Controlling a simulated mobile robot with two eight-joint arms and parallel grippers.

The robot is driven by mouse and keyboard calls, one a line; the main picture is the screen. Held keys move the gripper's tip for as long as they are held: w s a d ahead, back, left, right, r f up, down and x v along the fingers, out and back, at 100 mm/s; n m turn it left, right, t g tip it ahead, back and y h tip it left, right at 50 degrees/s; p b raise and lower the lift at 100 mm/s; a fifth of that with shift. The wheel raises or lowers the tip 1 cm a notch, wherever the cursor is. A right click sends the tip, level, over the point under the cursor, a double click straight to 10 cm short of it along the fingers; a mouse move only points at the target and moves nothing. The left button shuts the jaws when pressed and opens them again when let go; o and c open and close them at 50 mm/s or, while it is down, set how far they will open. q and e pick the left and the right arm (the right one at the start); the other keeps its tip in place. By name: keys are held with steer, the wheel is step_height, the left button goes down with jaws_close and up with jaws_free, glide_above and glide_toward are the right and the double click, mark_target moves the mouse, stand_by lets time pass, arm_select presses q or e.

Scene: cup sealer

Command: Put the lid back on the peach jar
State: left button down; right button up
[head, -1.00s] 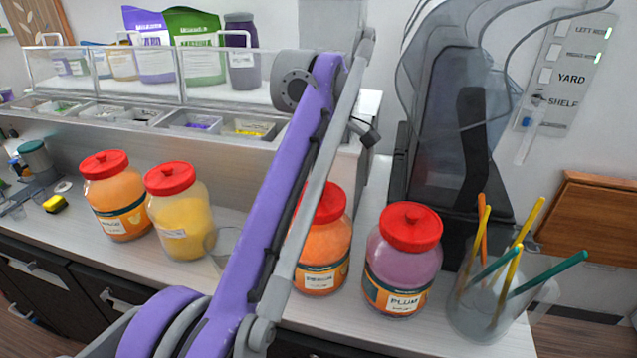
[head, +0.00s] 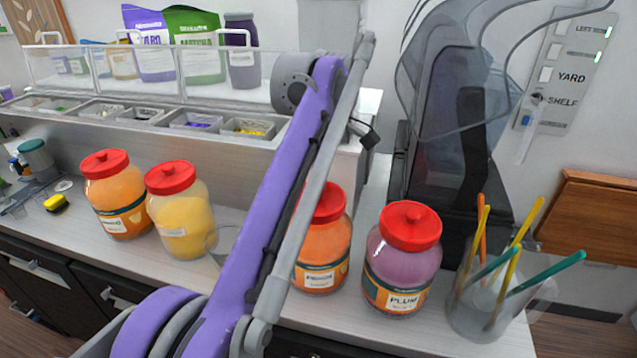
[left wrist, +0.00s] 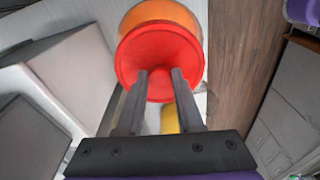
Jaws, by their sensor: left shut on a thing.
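The orange jar (head: 322,262) stands on the counter partly behind my left arm; its label is too blurred to read surely. A red lid (head: 330,204) is at its top. In the left wrist view my left gripper (left wrist: 160,78) is shut on the red lid (left wrist: 160,50), its fingers at the lid's middle. The orange jar body (left wrist: 160,14) shows past the lid's far edge, so I cannot tell whether the lid is fully seated. My left gripper is hidden behind the arm in the head view. My right gripper is not in view.
A plum jar (head: 402,268) with a red lid stands close on the right. A clear cup of coloured sticks (head: 485,300) is beyond it. A yellow jar (head: 180,222) and another orange jar (head: 117,200) stand on the left. A tall dark machine (head: 455,150) is behind.

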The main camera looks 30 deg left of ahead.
arm_select(q)
jaws_free()
stand_by(0.6)
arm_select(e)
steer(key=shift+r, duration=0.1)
arm_select(q)
steer(key=shift+r+p, duration=1.55)
steer(key=shift+r, duration=0.95)
steer(key=shift+r+p, duration=0.4)
steer(key=shift+r, duration=0.6)
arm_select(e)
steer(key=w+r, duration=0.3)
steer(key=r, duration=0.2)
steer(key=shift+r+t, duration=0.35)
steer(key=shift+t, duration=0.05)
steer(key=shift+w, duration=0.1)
